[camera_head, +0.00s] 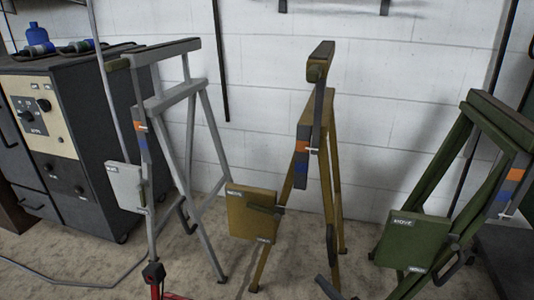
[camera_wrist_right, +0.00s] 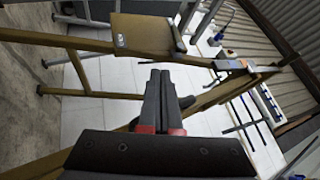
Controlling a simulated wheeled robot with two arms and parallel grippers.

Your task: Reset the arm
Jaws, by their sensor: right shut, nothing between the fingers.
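My right gripper (camera_wrist_right: 160,82) shows in the right wrist view with its dark fingers together and nothing between them. It points toward the yellow-brown trestle (camera_wrist_right: 80,70) and its flat panel (camera_wrist_right: 145,34), apart from the panel as far as I can tell. In the head view a slim dark shape at the bottom, right of centre, may be part of this arm. The yellow-brown trestle (camera_head: 333,190) stands in the middle there, with its panel (camera_head: 252,212) low on the left.
A grey trestle (camera_head: 208,130) stands at left and a green one (camera_head: 440,170) at right. A dark cabinet (camera_head: 75,150) is at far left. A white block wall (camera_head: 270,100) lies behind. A ribbed metal surface (camera_wrist_right: 280,25) shows in the wrist view.

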